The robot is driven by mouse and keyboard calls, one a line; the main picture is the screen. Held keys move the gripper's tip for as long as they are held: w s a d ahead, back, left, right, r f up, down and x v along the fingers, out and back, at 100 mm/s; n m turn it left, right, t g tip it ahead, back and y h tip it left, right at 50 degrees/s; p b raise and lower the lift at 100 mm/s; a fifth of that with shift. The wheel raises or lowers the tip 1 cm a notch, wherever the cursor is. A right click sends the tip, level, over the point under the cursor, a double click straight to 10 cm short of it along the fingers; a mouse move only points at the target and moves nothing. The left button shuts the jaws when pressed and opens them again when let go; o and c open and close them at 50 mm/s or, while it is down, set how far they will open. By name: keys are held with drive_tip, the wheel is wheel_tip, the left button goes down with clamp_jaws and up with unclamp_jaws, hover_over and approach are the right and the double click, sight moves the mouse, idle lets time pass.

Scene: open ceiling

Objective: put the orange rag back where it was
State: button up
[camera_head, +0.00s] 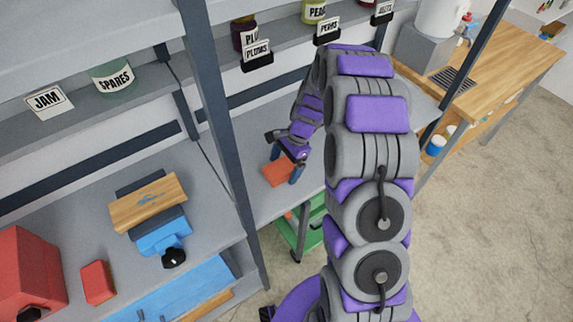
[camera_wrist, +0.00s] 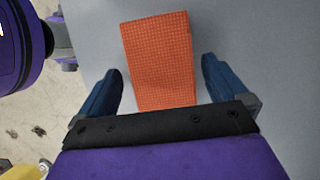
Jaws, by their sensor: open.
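The orange rag (camera_head: 278,173) lies flat on a grey shelf (camera_head: 275,203), close to its front edge. In the wrist view the rag (camera_wrist: 158,60) is a folded, textured orange rectangle in front of my gripper. My gripper (camera_wrist: 160,75) is open, with one blue finger on each side of the rag's near end. In the head view my gripper (camera_head: 285,165) is at the rag, over the shelf. I cannot tell whether the fingers touch the rag.
A dark upright post (camera_head: 222,130) stands left of my gripper. Left of it, the lower shelf holds a blue vise (camera_head: 163,235) with a wooden board, a red box (camera_head: 98,283) and a red canister (camera_head: 28,272). Labelled jars, including SPARES (camera_head: 113,80), stand above. A green cart (camera_head: 300,232) is below.

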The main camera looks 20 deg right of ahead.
drive_tip(key=shift+d+r, duration=0.1)
drive_tip(key=shift+r, duration=0.4)
drive_tip(key=p+v, duration=0.2)
drive_tip(key=v, duration=0.8)
drive_tip(key=shift+d+r+p, duration=0.2)
drive_tip(key=shift+r+p, duration=0.05)
drive_tip(key=shift+p, duration=0.1)
drive_tip(key=shift+w+d, duration=0.1)
drive_tip(key=shift+d+f, duration=0.1)
drive_tip(key=shift+d, duration=0.25)
